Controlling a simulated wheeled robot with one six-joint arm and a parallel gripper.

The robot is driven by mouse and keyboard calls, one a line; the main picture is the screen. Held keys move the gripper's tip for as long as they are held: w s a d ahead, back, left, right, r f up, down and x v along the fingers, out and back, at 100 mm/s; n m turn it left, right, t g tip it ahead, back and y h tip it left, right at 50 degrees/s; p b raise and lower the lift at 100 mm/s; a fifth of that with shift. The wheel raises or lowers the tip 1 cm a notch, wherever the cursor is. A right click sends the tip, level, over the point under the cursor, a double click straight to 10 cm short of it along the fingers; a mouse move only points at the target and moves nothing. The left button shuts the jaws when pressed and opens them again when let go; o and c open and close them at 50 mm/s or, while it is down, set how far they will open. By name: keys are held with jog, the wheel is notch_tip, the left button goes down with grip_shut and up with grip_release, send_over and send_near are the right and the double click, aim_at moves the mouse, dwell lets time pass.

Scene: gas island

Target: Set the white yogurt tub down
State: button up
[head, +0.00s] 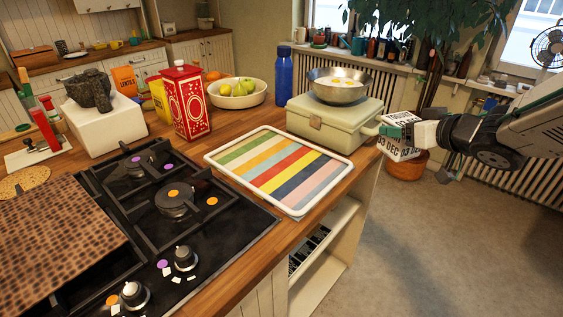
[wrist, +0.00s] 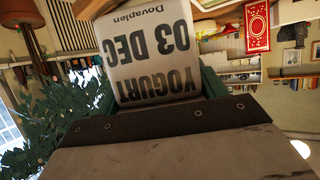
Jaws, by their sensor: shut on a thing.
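The white yogurt tub (head: 400,142), printed with black lettering, is in the head view just right of the counter's right end. It appears somewhat tilted there. The tub also fills the upper middle of the wrist view (wrist: 150,50), with its lettering upside down. My gripper (head: 424,134) reaches in from the right and is shut on the tub, holding it in the air. The jaws hide part of the tub.
The wooden counter (head: 240,290) holds a striped tray (head: 211,158), a pale green case (head: 352,125) with a metal pan (head: 322,90) on top, a blue bottle (head: 284,76), a fruit bowl (head: 252,101) and a black hob (head: 235,222). Little bare wood shows between them.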

jog(key=s+a+f+n+g+y, duration=0.2)
jog(key=s+a+f+n+y, duration=0.1)
jog(key=a, duration=0.2)
jog(key=s+a+f+n+g+y, duration=0.2)
jog(key=a+f, duration=0.1)
jog(key=a, duration=0.3)
send_over(299, 174)
jog(key=f, duration=0.1)
notch_tip(299, 174, down, 3)
jog(key=shift+r, duration=0.1)
jog(key=shift+f, duration=0.4)
jog(key=shift+f, duration=0.2)
jog(key=o, duration=1.3)
jog(key=shift+r, duration=0.15)
